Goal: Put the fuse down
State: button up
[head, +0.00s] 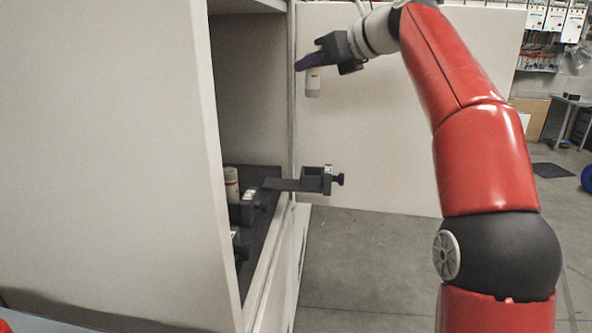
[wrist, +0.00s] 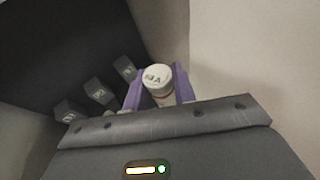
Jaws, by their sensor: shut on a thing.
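My gripper (head: 309,64) is shut on a white cylindrical fuse (head: 313,84) and holds it upright in the air, in front of the pale panel and above the pulled-out holder. In the wrist view the purple fingers of my gripper (wrist: 158,92) stand on both sides of the fuse (wrist: 156,76). Its pale top carries dark print ending in "A"; the rest is partly hidden. A black holder (head: 319,181) with a knob sticks out of the cabinet on a flat dark arm, well below the fuse. Another pale cylinder (head: 231,184) stands inside the cabinet behind black holders (head: 245,210).
The pale cabinet (head: 110,150) with its side wall fills the left of the head view. Several black labelled blocks (wrist: 97,91) show in the wrist view. Grey floor (head: 370,265) is free below the holder. A workbench (head: 572,101) stands far right.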

jog(key=shift+s+d+f+b, duration=0.1)
jog(key=shift+f+b, duration=2.35)
jog(key=shift+f, duration=2.45)
jog(key=shift+d+f+b, duration=0.1)
jog(key=shift+f+b, duration=2.3)
jog(key=shift+f, duration=2.45)
jog(key=shift+f, duration=0.1)
jog(key=o, duration=1)
